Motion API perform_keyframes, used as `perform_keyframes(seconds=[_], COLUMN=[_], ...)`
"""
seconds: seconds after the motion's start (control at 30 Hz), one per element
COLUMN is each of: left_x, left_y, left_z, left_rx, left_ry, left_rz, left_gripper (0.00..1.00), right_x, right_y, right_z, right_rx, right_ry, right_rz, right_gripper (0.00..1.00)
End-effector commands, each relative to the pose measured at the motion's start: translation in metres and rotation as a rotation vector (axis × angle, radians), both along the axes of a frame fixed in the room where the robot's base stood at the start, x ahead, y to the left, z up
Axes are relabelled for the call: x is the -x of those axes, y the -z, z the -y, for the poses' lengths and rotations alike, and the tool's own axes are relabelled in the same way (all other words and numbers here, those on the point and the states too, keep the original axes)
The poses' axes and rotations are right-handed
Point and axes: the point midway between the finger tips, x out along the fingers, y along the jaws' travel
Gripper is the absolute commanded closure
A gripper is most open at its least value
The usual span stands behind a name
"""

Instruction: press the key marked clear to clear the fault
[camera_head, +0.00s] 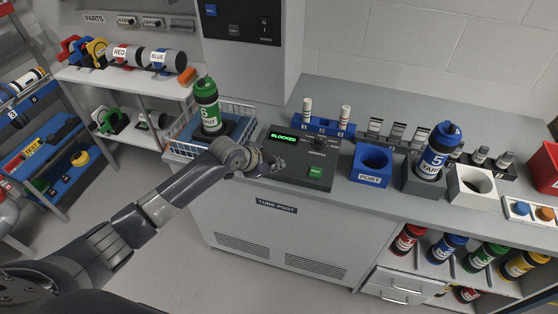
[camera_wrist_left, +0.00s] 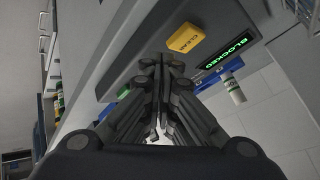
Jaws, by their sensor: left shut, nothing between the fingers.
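The yellow key marked CLEAR (camera_wrist_left: 185,38) shows in the left wrist view on the sloped dark control panel (camera_head: 300,172). In the head view my left gripper hides this key. A green display reading BLOCKED (camera_head: 284,137) is lit on the panel; it also shows in the left wrist view (camera_wrist_left: 222,58). A green key (camera_head: 315,172) is at the panel's front right. My left gripper (camera_head: 272,167) is shut and empty, over the left part of the panel. In the left wrist view its fingertips (camera_wrist_left: 160,62) appear just below the CLEAR key, apart from it. My right gripper is not in view.
A wire basket (camera_head: 180,147) with a green carrier (camera_head: 207,105) labelled 6 stands left of the panel. A blue PORT block (camera_head: 371,165) and a blue-capped carrier (camera_head: 438,150) labelled 5 stand to the right. A tall grey cabinet (camera_head: 250,60) rises behind.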

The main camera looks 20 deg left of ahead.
Motion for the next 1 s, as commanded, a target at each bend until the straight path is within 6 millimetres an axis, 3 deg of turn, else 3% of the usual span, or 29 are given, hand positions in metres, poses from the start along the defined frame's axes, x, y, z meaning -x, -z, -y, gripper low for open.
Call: perform_keyframes(seconds=[0.03,0.1,0.33,0.73,1.0], left_x=[-0.012,-0.024,-0.044,-0.047,-0.047], left_y=[-0.021,-0.041,-0.082,-0.087,-0.077], left_z=[-0.005,-0.009,-0.018,-0.019,-0.019], left_rx=[-0.019,-0.04,-0.079,-0.086,-0.085], left_ry=[0.024,0.056,0.114,0.122,0.121], left_rz=[0.028,0.056,0.108,0.117,0.116], left_gripper=[1.0,1.0,1.0,1.0,1.0], right_x=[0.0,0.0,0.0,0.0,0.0], right_y=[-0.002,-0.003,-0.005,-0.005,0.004], right_z=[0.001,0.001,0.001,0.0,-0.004], right_rx=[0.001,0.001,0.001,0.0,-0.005], right_ry=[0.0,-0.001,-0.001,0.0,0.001], right_rz=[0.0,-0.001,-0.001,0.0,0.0], right_gripper=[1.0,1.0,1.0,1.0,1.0])
